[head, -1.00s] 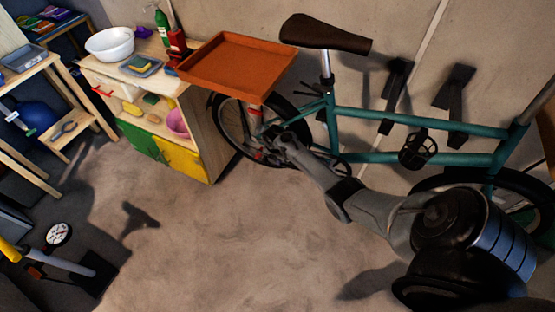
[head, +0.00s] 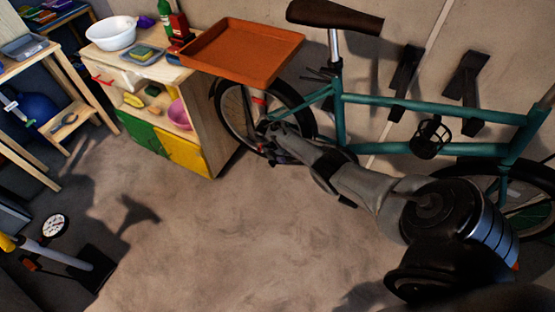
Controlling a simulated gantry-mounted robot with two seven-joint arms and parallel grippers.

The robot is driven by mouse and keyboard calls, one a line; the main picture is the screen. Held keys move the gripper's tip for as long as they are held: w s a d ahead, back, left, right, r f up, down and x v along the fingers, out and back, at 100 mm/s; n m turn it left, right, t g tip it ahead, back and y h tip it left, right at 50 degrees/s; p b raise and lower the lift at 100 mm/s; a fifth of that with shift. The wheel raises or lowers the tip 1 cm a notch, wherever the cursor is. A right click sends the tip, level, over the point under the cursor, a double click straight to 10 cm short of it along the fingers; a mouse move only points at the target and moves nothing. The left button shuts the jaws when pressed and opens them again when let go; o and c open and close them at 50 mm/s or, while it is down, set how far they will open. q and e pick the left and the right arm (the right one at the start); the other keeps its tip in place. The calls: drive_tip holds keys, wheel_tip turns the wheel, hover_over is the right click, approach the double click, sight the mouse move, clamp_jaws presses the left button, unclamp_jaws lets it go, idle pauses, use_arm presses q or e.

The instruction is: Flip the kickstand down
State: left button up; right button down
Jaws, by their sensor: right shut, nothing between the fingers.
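The teal bicycle (head: 400,103) stands beside the wall, with its rear wheel (head: 224,112) at the left under an orange tray. My right arm reaches in from the lower right. My right gripper (head: 269,150) is shut and empty, low beside the rear wheel near the hub. The kickstand cannot be made out clearly; the gripper and arm cover that part of the bicycle. I cannot tell whether the gripper touches it. My left gripper is not in view.
The orange tray (head: 245,50) overhangs the rear wheel. A wooden cabinet (head: 205,115) with green and yellow doors stands left of the bicycle. A floor pump with a round gauge (head: 54,226) is at the lower left. The floor (head: 220,240) in front of the bicycle is clear.

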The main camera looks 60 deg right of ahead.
drive_tip(key=shift+s+f, duration=0.15)
drive_tip(key=shift+f, duration=0.1)
drive_tip(key=shift+r+p, duration=0.35)
drive_tip(key=shift+r, duration=0.1)
drive_tip(key=p+v, duration=0.5)
drive_tip(key=v, duration=0.5)
